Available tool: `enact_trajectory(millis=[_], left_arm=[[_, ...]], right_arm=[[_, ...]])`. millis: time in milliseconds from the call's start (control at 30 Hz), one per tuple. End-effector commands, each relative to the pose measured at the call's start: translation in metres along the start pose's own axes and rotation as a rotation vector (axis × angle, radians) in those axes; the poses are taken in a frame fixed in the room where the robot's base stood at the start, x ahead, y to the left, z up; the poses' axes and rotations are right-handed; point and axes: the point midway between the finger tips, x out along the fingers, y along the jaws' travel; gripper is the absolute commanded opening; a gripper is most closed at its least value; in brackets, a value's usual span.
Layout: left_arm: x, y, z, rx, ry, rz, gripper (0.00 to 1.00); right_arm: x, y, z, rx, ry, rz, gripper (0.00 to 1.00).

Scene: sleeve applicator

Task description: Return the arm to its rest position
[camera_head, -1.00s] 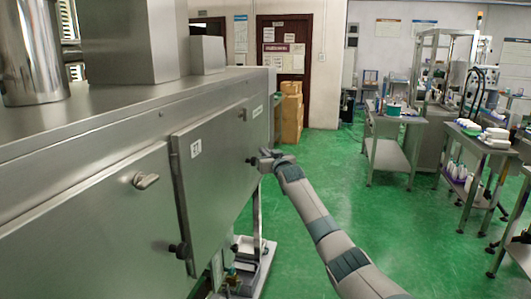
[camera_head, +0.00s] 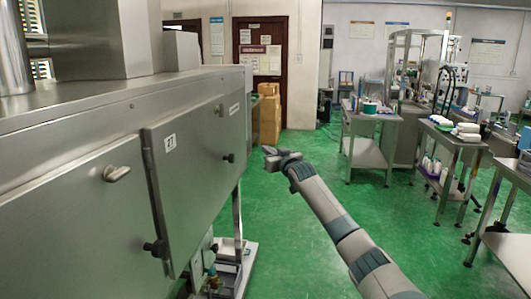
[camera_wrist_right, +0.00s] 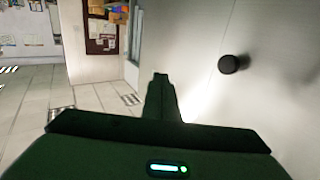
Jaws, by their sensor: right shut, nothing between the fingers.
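My right arm (camera_head: 335,218) reaches in from the lower right in the head view. Its gripper (camera_head: 268,152) is shut and empty, in the air to the right of the steel machine (camera_head: 80,200). A gap with green floor behind it shows between the gripper and the machine's panel. In the right wrist view the shut fingers (camera_wrist_right: 161,85) point toward the far wall. A black round knob (camera_wrist_right: 229,64) on the pale panel stands to their right, apart from them. My left gripper is not in the views.
The steel machine fills the left side, with dark knobs (camera_head: 229,157) and a turn latch (camera_head: 117,173) standing out from it. Steel tables (camera_head: 370,150) with bottles and boxes stand at the right. Cardboard boxes (camera_head: 269,115) stand at the back. Green floor (camera_head: 300,245) is open between.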

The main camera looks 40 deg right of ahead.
Motion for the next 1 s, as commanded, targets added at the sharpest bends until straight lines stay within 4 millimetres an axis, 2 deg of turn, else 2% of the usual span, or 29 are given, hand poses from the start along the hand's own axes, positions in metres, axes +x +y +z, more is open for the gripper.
enact_trajectory(millis=[400, 567, 667, 767, 867, 1000], left_arm=[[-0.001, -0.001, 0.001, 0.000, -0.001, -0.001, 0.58], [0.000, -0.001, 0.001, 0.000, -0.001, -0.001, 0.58], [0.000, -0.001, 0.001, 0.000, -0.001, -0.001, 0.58], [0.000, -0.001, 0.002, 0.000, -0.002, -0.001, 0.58], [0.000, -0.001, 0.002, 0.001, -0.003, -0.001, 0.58], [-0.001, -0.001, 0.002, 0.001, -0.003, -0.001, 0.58]], right_arm=[[0.000, 0.000, 0.001, 0.000, 0.000, 0.000, 0.00], [0.001, -0.006, 0.015, -0.006, -0.014, -0.004, 0.00], [0.000, -0.015, 0.041, -0.016, -0.039, -0.013, 0.00], [-0.002, -0.030, 0.080, -0.032, -0.077, -0.026, 0.00], [-0.008, -0.050, 0.130, -0.052, -0.125, -0.045, 0.00], [-0.025, -0.080, 0.211, -0.086, -0.200, -0.076, 0.00]])
